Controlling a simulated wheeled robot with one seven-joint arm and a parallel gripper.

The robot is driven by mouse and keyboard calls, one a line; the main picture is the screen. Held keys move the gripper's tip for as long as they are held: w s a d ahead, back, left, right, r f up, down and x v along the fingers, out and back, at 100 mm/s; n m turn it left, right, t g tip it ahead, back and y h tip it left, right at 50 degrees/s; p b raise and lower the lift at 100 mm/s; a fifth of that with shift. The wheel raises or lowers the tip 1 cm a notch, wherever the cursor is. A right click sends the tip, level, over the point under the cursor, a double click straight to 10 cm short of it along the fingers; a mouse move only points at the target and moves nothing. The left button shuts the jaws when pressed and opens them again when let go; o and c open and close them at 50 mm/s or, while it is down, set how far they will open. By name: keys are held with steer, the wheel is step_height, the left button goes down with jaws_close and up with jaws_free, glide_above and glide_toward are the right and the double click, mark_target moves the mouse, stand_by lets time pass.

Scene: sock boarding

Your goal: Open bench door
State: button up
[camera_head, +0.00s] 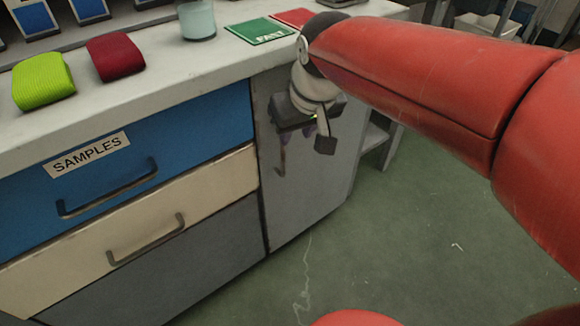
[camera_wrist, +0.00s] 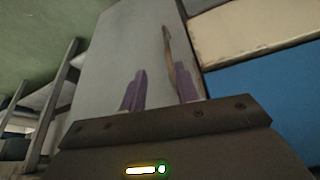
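The bench door (camera_head: 318,190) is the grey panel at the right end of the bench, and it looks shut. Its slim upright handle (camera_head: 280,168) is near the door's left edge, partly hidden by my gripper in the head view. In the wrist view the door (camera_wrist: 115,45) fills the middle, with the brownish handle (camera_wrist: 168,42) at its right side. My gripper (camera_wrist: 159,82) is in front of the door with its two purple fingers apart. The handle's near end shows beside the right-hand finger; I cannot tell whether they touch.
Left of the door are a blue drawer (camera_head: 200,130) labelled SAMPLES, a cream drawer (camera_head: 220,187) and a grey panel below. The benchtop holds a green roll (camera_head: 43,80), a red roll (camera_head: 115,57), a cup (camera_head: 197,18) and a green card (camera_head: 259,31). The floor at right is clear.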

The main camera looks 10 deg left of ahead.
steer(key=a, duration=0.2)
steer(key=b, duration=0.1)
glide_above(284, 173)
steer(key=f, duration=0.7)
steer(key=shift+w+a+f, duration=0.15)
steer(key=shift+w+f, duration=0.1)
steer(key=shift+f, duration=0.05)
steer(key=shift+c, duration=0.2)
jaws_close()
